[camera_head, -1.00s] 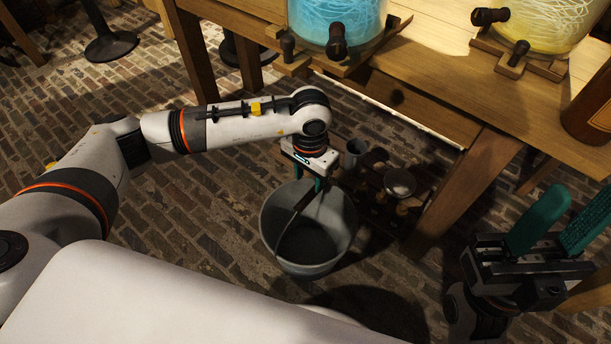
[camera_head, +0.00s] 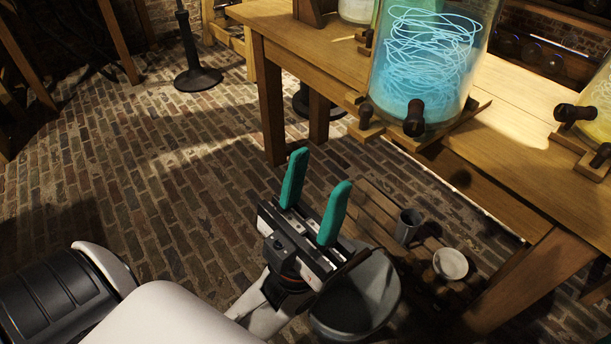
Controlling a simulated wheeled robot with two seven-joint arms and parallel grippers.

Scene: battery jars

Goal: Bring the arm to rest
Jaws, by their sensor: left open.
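My left gripper (camera_head: 320,169) is in the lower middle of the head view, pointing up and away. Its two teal fingers stand apart with nothing between them. It is in front of the grey bucket (camera_head: 375,297) and hides part of it. The bucket is on the brick floor. My right gripper is out of the picture.
A wooden table (camera_head: 500,165) runs along the right, holding a blue glowing jar (camera_head: 428,65) and a yellow jar (camera_head: 597,110) with dark taps. A slatted wooden crate (camera_head: 372,205), a grey mug (camera_head: 408,226) and a white bowl (camera_head: 450,264) are below.

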